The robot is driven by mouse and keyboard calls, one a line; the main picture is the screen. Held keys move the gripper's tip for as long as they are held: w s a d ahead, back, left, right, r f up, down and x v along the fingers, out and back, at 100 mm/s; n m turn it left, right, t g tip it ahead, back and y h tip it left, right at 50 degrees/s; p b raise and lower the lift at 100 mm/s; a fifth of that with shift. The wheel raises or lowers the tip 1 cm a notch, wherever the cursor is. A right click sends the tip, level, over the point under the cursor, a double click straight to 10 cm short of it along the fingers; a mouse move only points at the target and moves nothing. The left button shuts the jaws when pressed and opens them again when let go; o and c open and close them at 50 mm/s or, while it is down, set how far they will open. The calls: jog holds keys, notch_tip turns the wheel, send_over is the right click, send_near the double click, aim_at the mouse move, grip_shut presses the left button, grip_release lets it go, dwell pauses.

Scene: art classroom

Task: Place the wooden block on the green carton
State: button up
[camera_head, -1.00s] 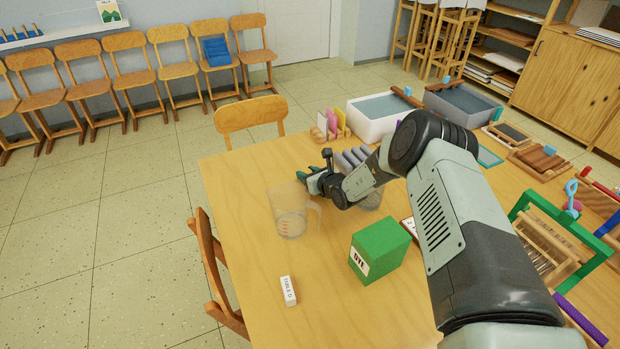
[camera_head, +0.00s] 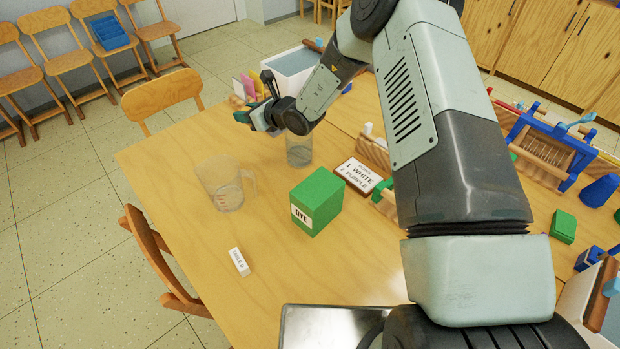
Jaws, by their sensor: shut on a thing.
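The green carton (camera_head: 318,200), labelled "DYE" on its front, stands upright on the wooden table. My gripper (camera_head: 250,117) is above the far left part of the table, up and left of the carton and apart from it. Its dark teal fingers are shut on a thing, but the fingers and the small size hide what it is. I cannot make out the wooden block anywhere for certain. The top of the carton is bare.
A clear jug (camera_head: 222,185) stands left of the carton; a clear beaker (camera_head: 299,150) is behind it. A sign (camera_head: 358,174) lies to its right. A small white label block (camera_head: 239,262) lies in front. Table (camera_head: 290,270) is clear nearby.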

jog(key=s+d+r+n+g+y, duration=0.1)
jog(key=s+d+r, duration=0.4)
jog(key=s+d, duration=0.45)
jog(key=s+d+r+n+g, duration=0.1)
jog(key=s+d+r, duration=0.3)
jog(key=s+d, duration=0.5)
send_over(314, 185)
jog(key=f, duration=0.4)
jog(key=shift+a+f, duration=0.35)
jog(key=shift+f, duration=0.05)
jog(key=shift+w+f, duration=0.1)
jog(key=shift+f, duration=2.35)
jog(key=shift+f, duration=0.2)
jog(key=o, duration=1)
jog(key=shift+r, duration=0.15)
jog(key=shift+d+r, duration=0.15)
jog(key=shift+d, duration=0.15)
jog(key=v, duration=1.1)
jog(key=shift+d, duration=0.25)
